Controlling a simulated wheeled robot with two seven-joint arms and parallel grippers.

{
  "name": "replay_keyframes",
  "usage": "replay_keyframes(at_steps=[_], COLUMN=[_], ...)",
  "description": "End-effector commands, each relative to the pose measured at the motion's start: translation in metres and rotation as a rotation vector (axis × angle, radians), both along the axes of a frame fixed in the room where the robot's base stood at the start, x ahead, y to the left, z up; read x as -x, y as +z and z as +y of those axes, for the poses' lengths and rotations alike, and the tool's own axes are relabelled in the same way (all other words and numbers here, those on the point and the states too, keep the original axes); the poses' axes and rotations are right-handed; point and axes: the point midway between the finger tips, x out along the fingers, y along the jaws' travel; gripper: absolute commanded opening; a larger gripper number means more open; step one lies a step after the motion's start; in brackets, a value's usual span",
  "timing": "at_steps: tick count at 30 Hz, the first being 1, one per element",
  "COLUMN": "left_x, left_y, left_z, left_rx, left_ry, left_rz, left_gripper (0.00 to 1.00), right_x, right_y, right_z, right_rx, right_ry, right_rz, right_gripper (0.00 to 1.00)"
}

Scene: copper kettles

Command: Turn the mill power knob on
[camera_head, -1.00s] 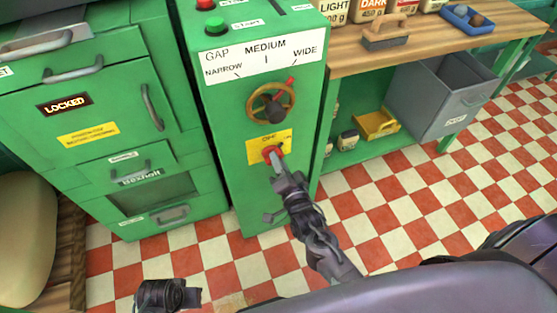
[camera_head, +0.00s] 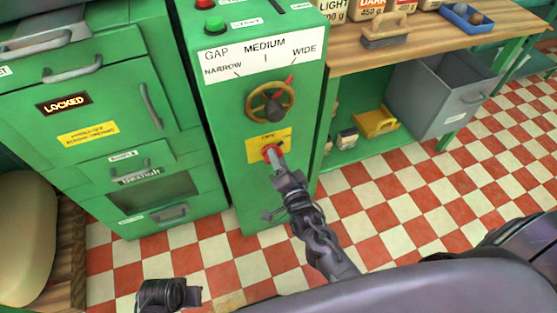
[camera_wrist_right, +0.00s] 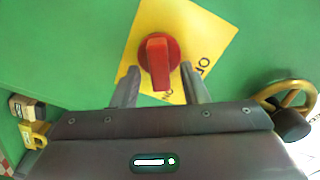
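The red mill power knob (camera_head: 271,152) sits on a yellow plate on the front of the green mill cabinet, below the gap handwheel. In the right wrist view the red knob (camera_wrist_right: 158,60) has its raised grip roughly upright in the picture, with partly hidden lettering on the plate at its right and below. My right gripper (camera_wrist_right: 160,82) is open, with one finger on each side of the knob and small gaps showing. In the head view my right gripper (camera_head: 274,165) covers part of the knob. My left gripper (camera_head: 168,294) is low at the bottom left, away from the mill.
A brass handwheel (camera_head: 270,101) is above the knob, under the gap scale (camera_head: 264,55). Green and red buttons are on top. A locked green cabinet (camera_head: 110,110) stands at left.

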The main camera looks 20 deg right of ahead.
Motion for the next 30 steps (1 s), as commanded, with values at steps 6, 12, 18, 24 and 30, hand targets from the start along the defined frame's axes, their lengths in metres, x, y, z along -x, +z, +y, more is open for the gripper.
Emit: replay_keyframes(at_steps=[6, 12, 18, 24, 30], left_x=[0.0, 0.002, 0.004, 0.004, 0.002], left_y=[0.001, -0.009, -0.022, -0.026, -0.025], left_z=[0.0, 0.002, 0.004, 0.004, 0.004], left_rx=[0.0, -0.001, -0.002, -0.001, -0.002], left_ry=[0.0, 0.004, 0.007, 0.009, 0.011], left_rz=[-0.002, -0.003, -0.002, -0.006, -0.009], left_gripper=[0.36, 0.36, 0.36, 0.36, 0.36], right_x=[0.008, 0.041, 0.07, 0.078, 0.078], right_y=[-0.001, -0.001, -0.001, 0.0, 0.0], right_z=[0.0, -0.001, -0.002, -0.003, -0.003], right_rx=[0.001, 0.001, 0.0, 0.0, 0.0], right_ry=[0.001, 0.001, -0.001, 0.0, 0.0], right_rz=[0.003, 0.005, 0.003, 0.0, 0.0], right_gripper=[0.4, 0.4, 0.4, 0.4, 0.4])
